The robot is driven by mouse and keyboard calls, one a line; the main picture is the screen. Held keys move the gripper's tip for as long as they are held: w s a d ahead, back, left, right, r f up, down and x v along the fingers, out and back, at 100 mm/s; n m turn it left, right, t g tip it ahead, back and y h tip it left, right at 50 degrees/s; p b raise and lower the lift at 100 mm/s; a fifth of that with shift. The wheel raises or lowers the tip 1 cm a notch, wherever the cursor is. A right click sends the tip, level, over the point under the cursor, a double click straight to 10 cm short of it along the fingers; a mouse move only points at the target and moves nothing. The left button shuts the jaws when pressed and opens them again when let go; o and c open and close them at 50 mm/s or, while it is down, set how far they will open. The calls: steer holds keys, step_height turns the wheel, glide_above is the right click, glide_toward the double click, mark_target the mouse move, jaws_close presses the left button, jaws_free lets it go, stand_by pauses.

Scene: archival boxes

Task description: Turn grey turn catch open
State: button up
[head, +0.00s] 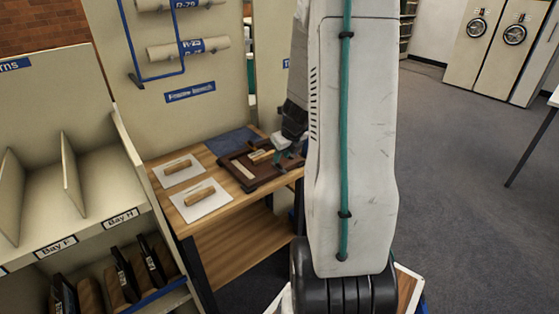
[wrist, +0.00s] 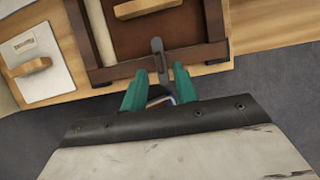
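The grey turn catch (wrist: 158,58) sits on the lower edge of a dark brown wooden frame (wrist: 118,73) in the wrist view. It points roughly up the picture, across the frame's edge onto the brown panel inside. My gripper (wrist: 159,72) has two teal fingers spread apart, one on each side of the catch's lower end. I cannot tell whether either finger touches it. In the head view my gripper (head: 288,158) is at the right side of the frame (head: 240,178) on the bench; the catch is too small to make out there.
The wooden bench (head: 225,215) also holds two white boards (head: 201,208) with wooden handles and a blue-grey mat (head: 232,140). A shelf unit with bay labels (head: 88,226) stands at the left. Open carpet (head: 450,200) lies to the right.

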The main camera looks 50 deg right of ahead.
mark_target(279, 166)
steer(key=shift+x, duration=1.75)
steer(key=shift+a, duration=0.1)
jaws_close()
